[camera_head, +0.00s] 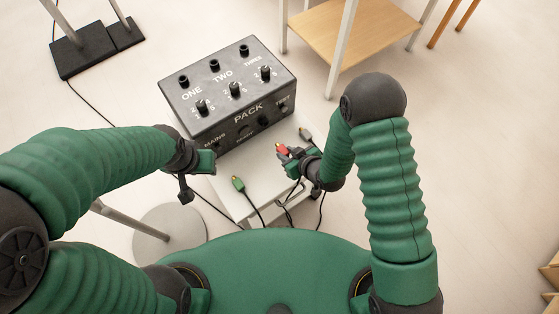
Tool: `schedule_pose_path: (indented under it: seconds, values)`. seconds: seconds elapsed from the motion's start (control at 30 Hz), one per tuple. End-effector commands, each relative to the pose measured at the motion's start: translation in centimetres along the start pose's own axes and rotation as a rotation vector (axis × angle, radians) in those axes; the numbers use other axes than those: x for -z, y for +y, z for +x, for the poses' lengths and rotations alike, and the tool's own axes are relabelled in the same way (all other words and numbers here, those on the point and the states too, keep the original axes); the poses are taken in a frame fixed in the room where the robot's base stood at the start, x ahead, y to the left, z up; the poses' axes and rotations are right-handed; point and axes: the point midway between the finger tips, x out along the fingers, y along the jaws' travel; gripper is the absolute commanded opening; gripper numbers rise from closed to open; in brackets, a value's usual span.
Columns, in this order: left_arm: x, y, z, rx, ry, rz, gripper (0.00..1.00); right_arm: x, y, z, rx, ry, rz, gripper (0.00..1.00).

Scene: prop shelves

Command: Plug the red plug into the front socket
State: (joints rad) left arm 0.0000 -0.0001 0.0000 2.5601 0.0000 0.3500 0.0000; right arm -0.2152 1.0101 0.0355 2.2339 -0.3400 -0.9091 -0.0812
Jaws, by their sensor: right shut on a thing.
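The red plug (282,150) is held in my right gripper (289,157), just in front of the black box. The black box (225,92) stands on a small white table, with knobs on top and the word PACK on its front face. The red plug is apart from the box. My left gripper (198,172) is near the box's front left corner, with no plug seen in it; its finger gap is unclear.
A green plug (238,184) and a grey plug (305,134) lie on the white table (229,169), with cables hanging off its front. A wooden shelf (350,35) stands behind on the right. A round grey base (168,236) is on the floor at left.

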Motion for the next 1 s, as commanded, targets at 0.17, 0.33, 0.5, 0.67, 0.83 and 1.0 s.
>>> schedule_pose_path:
  seconds: [0.17, 0.33, 0.5, 0.67, 0.83, 1.0]
  values:
    - [-0.1, 0.0, 0.5, 0.000, 0.000, 0.000, 0.36, 0.1, 1.9, 2.3, -0.002, 0.001, -0.003, 0.00]
    - [-0.2, 0.0, 0.7, 0.000, 0.000, 0.000, 0.36, 0.7, 1.8, 2.9, -0.002, 0.001, -0.003, 0.00]
    - [-0.2, 0.0, 1.0, 0.000, 0.000, 0.000, 0.36, 1.6, 1.8, 4.0, -0.001, 0.002, -0.004, 0.00]
    - [-0.3, 0.0, 1.2, 0.000, 0.000, 0.000, 0.36, 2.5, 1.8, 4.9, -0.001, 0.002, -0.003, 0.00]
    - [-0.4, 0.0, 1.6, 0.000, 0.000, 0.000, 0.36, 3.4, 1.8, 5.9, -0.002, 0.001, -0.003, 0.00]
    - [-0.5, 0.0, 2.0, 0.000, 0.000, 0.000, 0.36, 4.3, 1.7, 6.9, -0.001, 0.002, -0.003, 0.00]
